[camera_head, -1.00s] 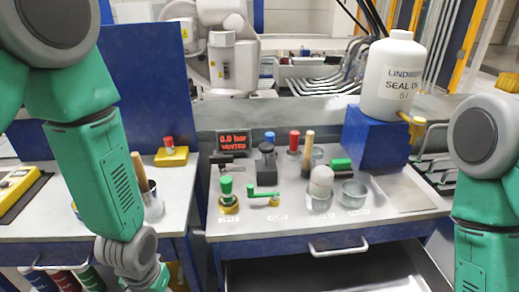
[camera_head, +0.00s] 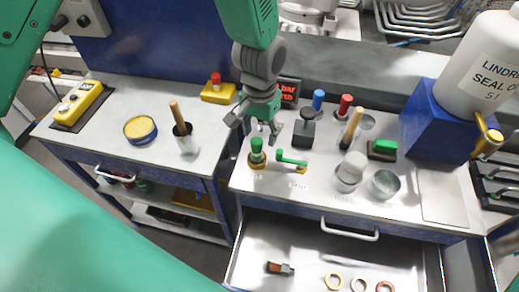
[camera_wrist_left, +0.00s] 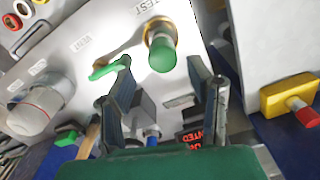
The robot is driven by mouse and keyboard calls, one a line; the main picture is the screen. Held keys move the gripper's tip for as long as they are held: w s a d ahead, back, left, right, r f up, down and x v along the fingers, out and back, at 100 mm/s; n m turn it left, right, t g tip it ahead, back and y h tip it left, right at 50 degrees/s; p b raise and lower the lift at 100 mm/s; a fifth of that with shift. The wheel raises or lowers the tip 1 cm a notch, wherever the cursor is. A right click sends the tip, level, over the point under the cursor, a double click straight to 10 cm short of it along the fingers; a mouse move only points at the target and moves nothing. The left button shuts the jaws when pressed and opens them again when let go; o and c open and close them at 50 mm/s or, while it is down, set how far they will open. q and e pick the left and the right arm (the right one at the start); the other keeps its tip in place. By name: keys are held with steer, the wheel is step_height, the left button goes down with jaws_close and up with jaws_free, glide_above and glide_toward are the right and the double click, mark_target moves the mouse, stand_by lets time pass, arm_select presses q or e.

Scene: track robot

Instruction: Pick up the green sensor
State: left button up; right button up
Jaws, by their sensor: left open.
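The green sensor (camera_head: 257,152) is a green-capped cylinder standing upright in a brass fitting at the front left of the right bench. In the left wrist view, its round green cap (camera_wrist_left: 162,56) shows near the top middle, with the brass fitting behind it. My left gripper (camera_head: 254,124) is open, empty and pointing down just above and behind the sensor in the head view. In the wrist view, the left gripper's two fingers (camera_wrist_left: 160,72) spread either side of the cap's line, with the cap slightly beyond their tips. Contact is not visible. My right gripper is not in view.
A green-handled valve (camera_head: 292,160) stands close right of the sensor. A black block (camera_head: 304,132), red and blue capped cylinders and glass jars stand behind and right. The open drawer (camera_head: 310,240) lies below. A yellow box with red button (camera_head: 217,91) sits left.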

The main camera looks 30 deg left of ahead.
mark_target(258, 150)
arm_select(q)
steer(key=shift+f, duration=0.5)
steer(key=shift+s+f, duration=0.2)
steer(key=shift+f, duration=0.3)
steer(key=f, duration=0.2)
steer(key=f+p, duration=0.1)
steer(key=shift+s+a+f, duration=0.25)
steer(key=shift+a+f, duration=0.05)
steer(key=shift+w+f, duration=0.1)
steer(key=shift+f, duration=0.35)
steer(key=shift+d+r, duration=0.1)
steer(key=shift+d, duration=0.05)
jaws_close()
